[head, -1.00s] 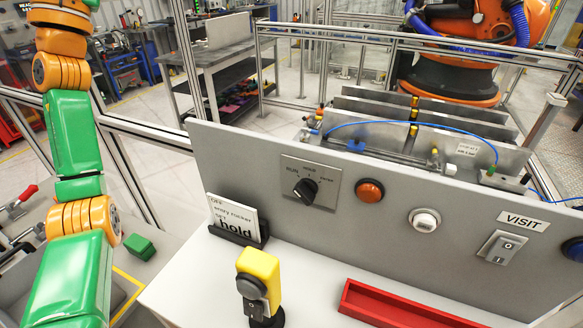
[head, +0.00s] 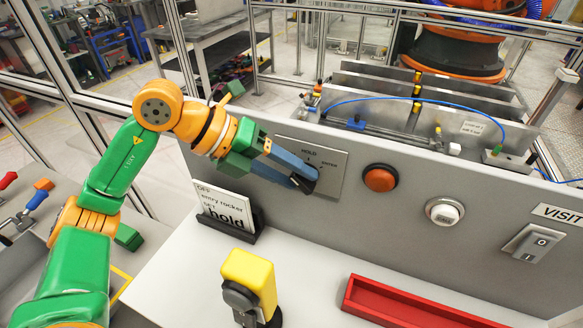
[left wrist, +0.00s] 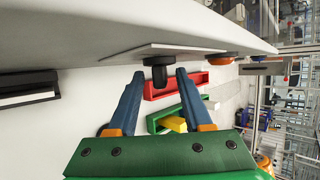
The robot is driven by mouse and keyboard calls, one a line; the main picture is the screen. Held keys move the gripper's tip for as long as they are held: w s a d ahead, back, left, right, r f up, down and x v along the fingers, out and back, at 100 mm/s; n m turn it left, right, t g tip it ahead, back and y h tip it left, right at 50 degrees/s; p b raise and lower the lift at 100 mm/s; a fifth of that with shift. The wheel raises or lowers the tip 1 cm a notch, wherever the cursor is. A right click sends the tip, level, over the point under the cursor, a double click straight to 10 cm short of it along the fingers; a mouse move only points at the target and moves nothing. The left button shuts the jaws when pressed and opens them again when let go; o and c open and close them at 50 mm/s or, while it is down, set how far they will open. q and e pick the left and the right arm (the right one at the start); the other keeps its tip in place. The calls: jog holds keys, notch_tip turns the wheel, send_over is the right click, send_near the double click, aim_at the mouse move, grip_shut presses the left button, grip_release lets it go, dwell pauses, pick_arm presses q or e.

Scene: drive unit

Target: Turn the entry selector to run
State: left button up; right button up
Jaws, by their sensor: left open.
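The entry selector is a black knob on a grey label plate (head: 330,160) on the panel. In the left wrist view the black knob (left wrist: 158,73) lies between the fingertips of the open gripper (left wrist: 160,77), with a gap visible on each side. I cannot tell which label the knob points to. My right gripper is not in view.
An orange button (head: 380,178), a white button (head: 444,211) and a VISIT rocker switch (head: 532,244) sit right of the selector. Below stand a card in a black holder (head: 228,222), a yellow device (head: 248,275) and a red tray (head: 410,308). White counter lies clear between them.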

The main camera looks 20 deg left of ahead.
pick_arm(q)
jog(key=shift+c, duration=0.4)
grip_shut()
jog(key=shift+f+h+b, duration=0.3)
jog(key=shift+f+b, duration=0.05)
jog(key=shift+b, duration=0.65)
jog(key=shift+a+r+h+b, duration=0.1)
jog(key=shift+h+b, duration=0.2)
jog(key=shift+r, duration=0.25)
jog(key=shift+o, duration=0.4)
grip_release()
